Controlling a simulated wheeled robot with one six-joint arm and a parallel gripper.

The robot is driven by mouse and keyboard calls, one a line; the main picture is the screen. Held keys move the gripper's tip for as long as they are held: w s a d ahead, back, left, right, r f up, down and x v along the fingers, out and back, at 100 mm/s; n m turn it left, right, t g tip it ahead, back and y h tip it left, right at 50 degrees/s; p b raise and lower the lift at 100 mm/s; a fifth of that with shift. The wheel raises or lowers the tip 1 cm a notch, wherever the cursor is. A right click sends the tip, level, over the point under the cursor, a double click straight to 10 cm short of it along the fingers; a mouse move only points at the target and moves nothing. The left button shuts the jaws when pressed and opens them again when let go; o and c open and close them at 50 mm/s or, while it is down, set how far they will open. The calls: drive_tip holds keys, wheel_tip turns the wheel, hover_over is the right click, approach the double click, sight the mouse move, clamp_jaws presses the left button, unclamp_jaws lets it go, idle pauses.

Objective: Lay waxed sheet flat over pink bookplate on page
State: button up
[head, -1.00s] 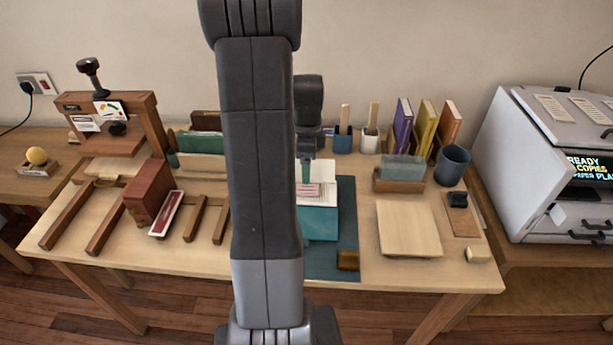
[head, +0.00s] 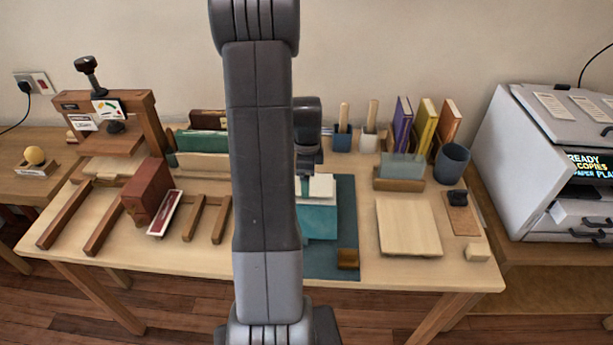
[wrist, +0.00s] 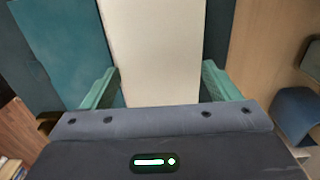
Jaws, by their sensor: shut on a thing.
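My gripper (head: 304,185) is over the open book on the dark mat, partly hidden by my arm in the head view. In the wrist view my gripper (wrist: 162,84) has a green finger at each side of a pale cream sheet, the waxed sheet (wrist: 153,40), and is shut on it. The waxed sheet (head: 321,187) shows as a whitish patch over the page area in the head view. The teal book cover (head: 318,222) lies below it, and also at left in the wrist view (wrist: 62,42). The pink bookplate is hidden now. I cannot tell whether the sheet touches the page.
The dark mat (head: 346,215) lies under the book, with a small brown block (head: 347,258) near its front. A pale wooden board (head: 408,227) lies to the right. A book press (head: 112,125) and a red block (head: 150,190) stand left. Cups and upright books line the back.

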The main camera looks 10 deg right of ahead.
drive_tip(key=shift+f, duration=0.2)
drive_tip(key=o, duration=0.9)
drive_tip(key=shift+c, duration=0.2)
wheel_tip(320, 180, up, 13)
drive_tip(key=p, duration=0.1)
drive_tip(key=shift+r, duration=0.15)
wheel_tip(320, 180, down, 13)
drive_tip(key=shift+f+b, duration=0.15)
drive_tip(key=shift+b, duration=0.45)
drive_tip(key=shift+r, duration=0.25)
